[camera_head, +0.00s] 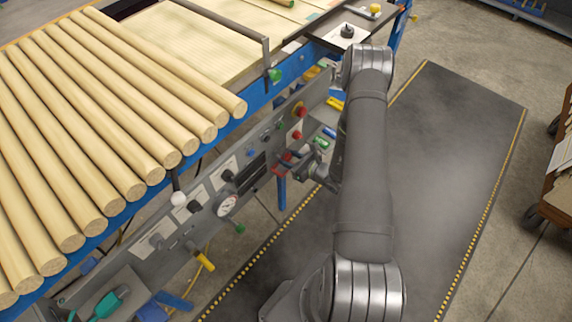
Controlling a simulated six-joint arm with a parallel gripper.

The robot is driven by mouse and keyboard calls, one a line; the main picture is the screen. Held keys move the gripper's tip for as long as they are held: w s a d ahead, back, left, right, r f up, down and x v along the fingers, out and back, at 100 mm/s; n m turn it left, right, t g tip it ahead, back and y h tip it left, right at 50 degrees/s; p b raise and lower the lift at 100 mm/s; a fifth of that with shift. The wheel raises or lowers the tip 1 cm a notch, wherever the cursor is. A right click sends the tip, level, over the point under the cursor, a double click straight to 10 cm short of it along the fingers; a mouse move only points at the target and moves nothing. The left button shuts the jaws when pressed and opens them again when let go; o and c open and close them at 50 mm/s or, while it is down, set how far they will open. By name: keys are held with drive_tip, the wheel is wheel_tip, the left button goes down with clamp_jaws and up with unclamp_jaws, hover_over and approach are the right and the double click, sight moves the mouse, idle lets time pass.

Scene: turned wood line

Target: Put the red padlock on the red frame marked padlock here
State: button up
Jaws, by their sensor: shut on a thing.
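My gripper (296,162) is at the grey control panel (256,152), left of my forearm, with its fingers pointing left. It is shut on the small red padlock (287,156), which shows only as a bit of red at the fingertips. A red frame (279,171) shows just below and left of the fingertips, on the panel's lower edge. The fingers cover part of this spot. The "padlock here" marking is too small to read, and I cannot tell whether the padlock touches the frame.
A red emergency button (300,110), a smaller red button (297,134) and a green knob (321,143) are close to my gripper. A gauge (227,206) and a yellow handle (204,260) are further left. Turned wood poles (110,110) lie above the panel. The dark mat (440,170) is clear.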

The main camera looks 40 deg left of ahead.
sight(286, 170)
drive_tip(key=shift+s+a+f, duration=0.25)
drive_tip(key=shift+a+f, duration=0.2)
drive_tip(key=shift+a, duration=0.15)
drive_tip(key=shift+f, duration=2)
drive_tip(key=o, duration=1.1)
drive_tip(key=shift+f, duration=0.1)
drive_tip(key=shift+w+d+r, duration=0.1)
drive_tip(key=shift+d+r, duration=0.1)
drive_tip(key=shift+d, duration=0.05)
drive_tip(key=v, duration=1.1)
drive_tip(key=shift+d+r, duration=0.1)
drive_tip(key=shift+d, duration=0.1)
